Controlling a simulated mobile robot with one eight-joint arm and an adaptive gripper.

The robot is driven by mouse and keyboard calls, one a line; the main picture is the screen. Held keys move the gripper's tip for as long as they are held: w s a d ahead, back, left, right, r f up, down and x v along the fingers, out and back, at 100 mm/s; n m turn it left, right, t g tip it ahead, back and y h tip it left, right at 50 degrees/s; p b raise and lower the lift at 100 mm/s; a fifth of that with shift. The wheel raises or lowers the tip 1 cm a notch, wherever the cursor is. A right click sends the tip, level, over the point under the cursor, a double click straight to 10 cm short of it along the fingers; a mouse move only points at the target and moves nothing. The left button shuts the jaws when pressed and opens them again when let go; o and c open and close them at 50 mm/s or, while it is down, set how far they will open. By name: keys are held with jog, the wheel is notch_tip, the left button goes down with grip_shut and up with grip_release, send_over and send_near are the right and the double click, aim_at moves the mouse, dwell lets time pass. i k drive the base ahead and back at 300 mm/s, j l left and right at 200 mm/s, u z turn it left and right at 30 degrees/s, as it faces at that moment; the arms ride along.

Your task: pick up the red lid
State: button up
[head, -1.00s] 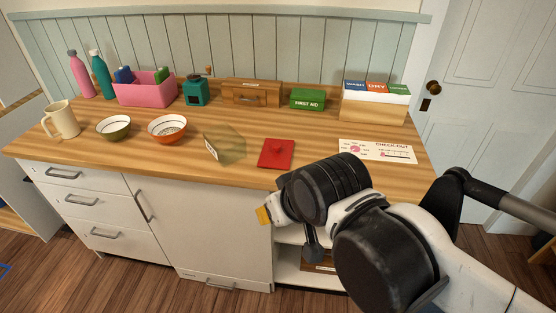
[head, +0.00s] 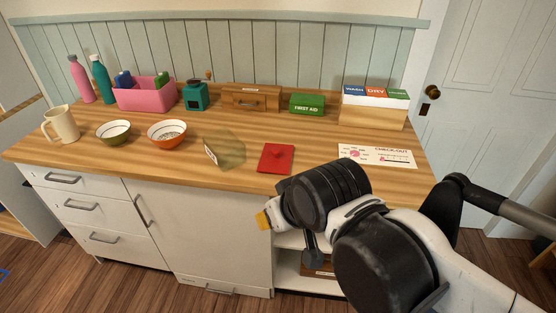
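The red lid (head: 277,159) is a flat red square with a small knob. It lies on the wooden counter (head: 230,181) near the front edge. A clear box-like container (head: 226,150) stands just left of it, apart from it. My gripper (head: 264,220) is in front of the counter, below and a little left of the lid. Only a small yellow part of it shows, with my dark wrist covering the rest. I cannot tell whether it is open or shut.
An orange bowl (head: 167,134), a green bowl (head: 114,131) and a cream mug (head: 61,124) stand to the left. A check-out sheet (head: 377,156) lies to the right.

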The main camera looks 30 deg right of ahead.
aim_at(276, 158)
jog(key=i+l+u, duration=0.15)
jog(key=l, duration=0.15)
jog(key=i+l+u, duration=0.2)
jog(key=l, duration=0.15)
jog(key=l+u, duration=0.15)
jog(key=l, duration=0.2)
jog(key=i+l+u, duration=0.2)
jog(key=l, duration=0.15)
jog(key=k, duration=0.1)
